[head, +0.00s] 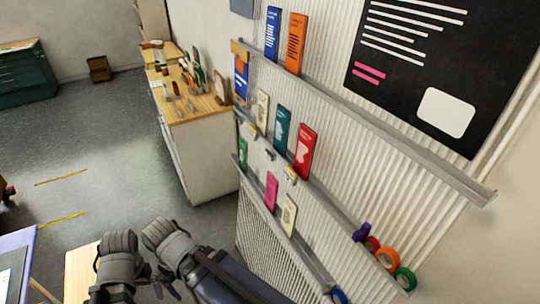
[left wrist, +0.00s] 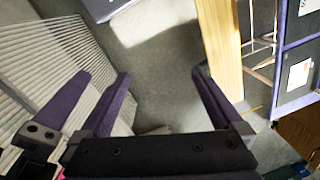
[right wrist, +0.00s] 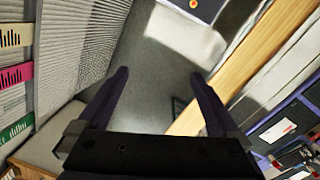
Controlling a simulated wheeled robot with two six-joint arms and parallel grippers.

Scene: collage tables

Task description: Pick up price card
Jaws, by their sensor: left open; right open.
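No card reads clearly as a price card. Several upright cards stand on the rails of a ribbed wall rack, including a red one (head: 305,150), a teal one (head: 281,130), a pink one (head: 271,191) and a cream one (head: 289,214). A small pale tag (head: 291,174) sits at the middle rail. My left gripper (head: 163,282) is low in the head view, left of the rack and apart from the cards; in the left wrist view (left wrist: 162,88) it is open and empty. My right gripper (right wrist: 160,80) is open and empty in the right wrist view.
The middle rail (head: 340,212) holds coloured tape rolls (head: 388,258) at its right end. A wooden-topped cabinet (head: 205,120) with tools stands beyond the rack. A wooden board edge (right wrist: 225,90) lies right of my right gripper. Grey floor (head: 95,130) is open at left.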

